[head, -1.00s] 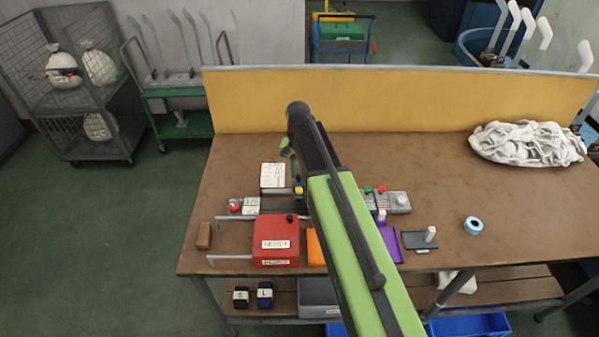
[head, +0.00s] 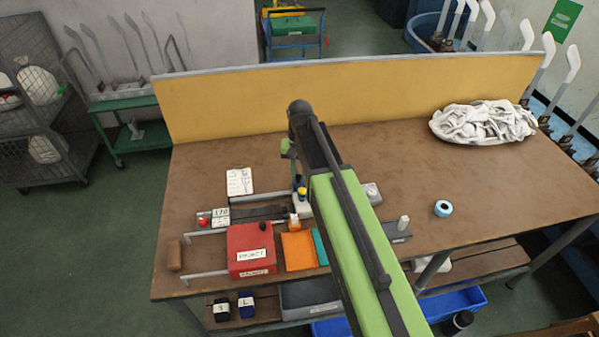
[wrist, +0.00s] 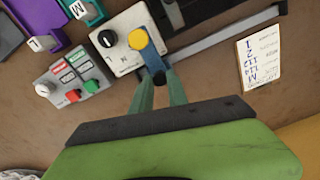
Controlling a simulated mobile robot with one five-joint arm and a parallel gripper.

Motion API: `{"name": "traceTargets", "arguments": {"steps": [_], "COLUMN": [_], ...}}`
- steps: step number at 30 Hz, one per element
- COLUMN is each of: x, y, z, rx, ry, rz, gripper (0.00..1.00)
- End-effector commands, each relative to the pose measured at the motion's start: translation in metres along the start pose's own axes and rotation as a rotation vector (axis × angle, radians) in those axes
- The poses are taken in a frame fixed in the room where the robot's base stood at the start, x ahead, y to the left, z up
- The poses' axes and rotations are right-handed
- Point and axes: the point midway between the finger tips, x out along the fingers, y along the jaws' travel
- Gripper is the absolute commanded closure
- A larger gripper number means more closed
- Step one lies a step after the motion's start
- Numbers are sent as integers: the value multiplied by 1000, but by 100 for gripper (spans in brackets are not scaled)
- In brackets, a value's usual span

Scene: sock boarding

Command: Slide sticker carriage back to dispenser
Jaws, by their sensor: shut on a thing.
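My gripper (wrist: 158,84) is shut on a small dark post (wrist: 156,74) at the near end of the blue sticker carriage (wrist: 150,57). The carriage carries a round yellow knob (wrist: 137,38). It also shows in the head view (head: 301,193), just below my wrist. In the wrist view the carriage overlaps the edge of a white box with a black dial (wrist: 108,38), apparently the dispenser; I cannot tell whether they touch. A grey rail (wrist: 220,41) runs from there to the upper right. In the head view a dark track (head: 258,213) stretches left of the carriage.
A button box (wrist: 72,80) stands beside the white box. A written card (wrist: 262,58) lies behind the rail. A cloth heap (head: 484,122) is back right.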

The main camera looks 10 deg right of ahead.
Motion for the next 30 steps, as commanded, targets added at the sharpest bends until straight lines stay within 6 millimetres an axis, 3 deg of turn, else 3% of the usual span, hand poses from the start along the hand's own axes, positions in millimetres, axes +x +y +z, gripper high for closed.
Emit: {"name": "traceTargets", "arguments": {"steps": [1, 2, 6, 15, 20, 30], "x": [0, 0, 0, -1, -12, -79], "y": [9, 7, 0, -7, -8, -9], "z": [-4, -4, -2, 0, 1, 2], "rx": [7, 5, -5, -14, -15, -15], "ry": [11, 12, 11, 9, 8, 9], "rz": [21, 22, 21, 18, 18, 18], "gripper": [100, 77, 59, 59, 59, 59]}}
